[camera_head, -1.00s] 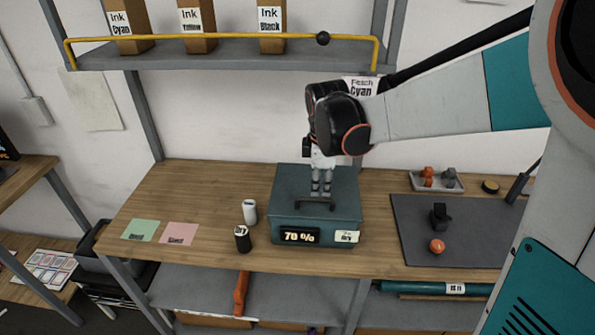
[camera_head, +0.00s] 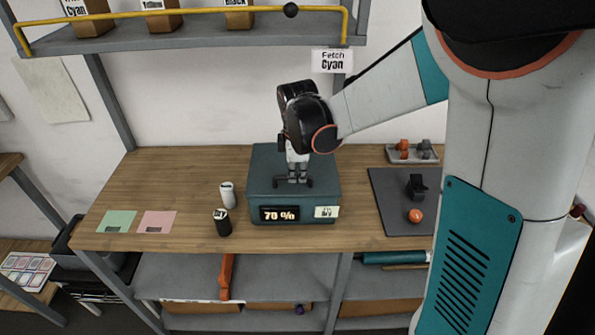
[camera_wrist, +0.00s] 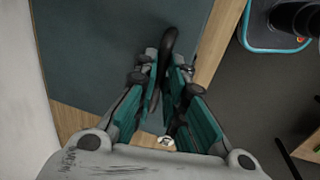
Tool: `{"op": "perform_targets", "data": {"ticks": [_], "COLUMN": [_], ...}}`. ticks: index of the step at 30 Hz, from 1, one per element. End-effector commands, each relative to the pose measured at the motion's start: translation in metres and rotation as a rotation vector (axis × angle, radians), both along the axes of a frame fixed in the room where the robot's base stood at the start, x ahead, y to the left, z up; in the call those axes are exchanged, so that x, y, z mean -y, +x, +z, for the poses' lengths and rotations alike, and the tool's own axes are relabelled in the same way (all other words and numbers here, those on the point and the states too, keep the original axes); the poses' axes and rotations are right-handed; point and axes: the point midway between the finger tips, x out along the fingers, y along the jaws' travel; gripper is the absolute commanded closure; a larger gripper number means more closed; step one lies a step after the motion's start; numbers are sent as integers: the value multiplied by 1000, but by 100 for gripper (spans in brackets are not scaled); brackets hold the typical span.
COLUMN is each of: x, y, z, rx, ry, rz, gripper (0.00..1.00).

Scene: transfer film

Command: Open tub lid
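The tub (camera_head: 265,198) is a teal box on the wooden bench, with a "70 %" display and a pale label on its front. Its lid (camera_head: 262,160) is flat on top and looks closed, with a dark bar handle (camera_head: 308,183) on it. My gripper (camera_head: 298,181) points down at the handle from above. In the wrist view the dark handle (camera_wrist: 170,42) lies between the two fingers of my gripper (camera_wrist: 165,75). They are close together and appear shut on it.
A white can (camera_head: 227,195) and a black can (camera_head: 221,223) stand left of the tub. Green (camera_head: 116,221) and pink (camera_head: 157,222) sheets lie further left. A dark mat (camera_head: 392,202) with an orange ball (camera_head: 415,216) lies right. A shelf (camera_head: 200,32) hangs above.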

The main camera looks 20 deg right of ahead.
Motion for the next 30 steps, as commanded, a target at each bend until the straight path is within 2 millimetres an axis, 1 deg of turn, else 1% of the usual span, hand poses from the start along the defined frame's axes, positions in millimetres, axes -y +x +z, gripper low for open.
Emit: {"op": "perform_targets", "data": {"ticks": [4, 7, 8, 11, 13, 15, 18, 21, 29, 30], "x": [0, 1, 2, 5, 7, 10, 13, 14, 15, 15], "y": [1, 5, 7, 15, 23, 31, 40, 44, 45, 45], "z": [1, 10, 15, 37, 53, 64, 74, 77, 76, 76], "rx": [-3, -35, -53, -116, -125, -121, -120, -119, -116, -116], "ry": [1, 12, 17, 38, 41, 41, 40, 40, 39, 39], "rz": [0, -2, -3, -3, -1, -1, -1, -1, -1, -1], "gripper": [100, 100, 100, 100, 100, 100, 100, 100, 100, 85]}}
